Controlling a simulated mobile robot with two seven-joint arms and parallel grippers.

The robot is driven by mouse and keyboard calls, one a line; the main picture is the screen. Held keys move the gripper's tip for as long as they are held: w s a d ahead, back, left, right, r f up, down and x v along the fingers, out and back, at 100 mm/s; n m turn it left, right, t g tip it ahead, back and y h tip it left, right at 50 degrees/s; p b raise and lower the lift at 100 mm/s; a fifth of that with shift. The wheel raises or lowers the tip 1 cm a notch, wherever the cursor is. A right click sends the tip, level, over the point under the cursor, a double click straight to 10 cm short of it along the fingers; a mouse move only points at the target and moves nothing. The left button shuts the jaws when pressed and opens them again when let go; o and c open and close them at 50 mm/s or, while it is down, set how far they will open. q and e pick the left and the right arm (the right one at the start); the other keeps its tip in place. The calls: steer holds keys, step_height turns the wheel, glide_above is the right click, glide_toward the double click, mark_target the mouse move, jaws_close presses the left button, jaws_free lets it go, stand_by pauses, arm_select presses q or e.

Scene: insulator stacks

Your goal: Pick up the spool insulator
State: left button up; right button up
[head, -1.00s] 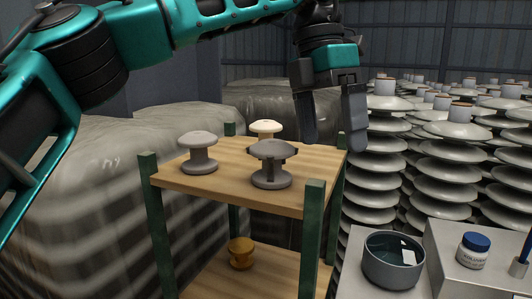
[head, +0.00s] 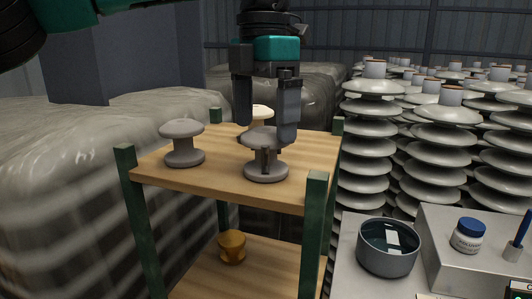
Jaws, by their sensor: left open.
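Several spool-shaped insulators are in the head view. A grey one with a dark upright piece at its stem (head: 265,172) stands upright at the front right of the wooden shelf top (head: 215,160). A plain grey one (head: 182,143) stands upright to its left. A cream one (head: 262,113) stands behind, partly hidden by my gripper and the front spool. An amber one (head: 232,246) is on the lower shelf. My left gripper (head: 265,132) is open, pointing down, with its fingers around the front grey spool's top in the picture; contact cannot be told. My right gripper is not in view.
Green posts (head: 315,225) rise at the shelf corners. Tall stacks of disc insulators (head: 365,140) stand to the right. A grey bowl (head: 387,262) and a blue-capped jar (head: 467,235) are at the lower right. Wrapped bulky loads (head: 60,190) stand left and behind.

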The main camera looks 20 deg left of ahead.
mark_target(266, 129)
arm_select(q)
steer(key=shift+s+d+f, duration=0.1)
steer(key=shift+d+f, duration=0.05)
steer(key=shift+f, duration=1.2)
steer(key=shift+d+f, duration=0.1)
steer(key=shift+f, duration=1.2)
steer(key=c, duration=1.2)
step_height(266, 129, up, 10)
steer(key=shift+r, duration=0.1)
steer(key=shift+c, duration=0.2)
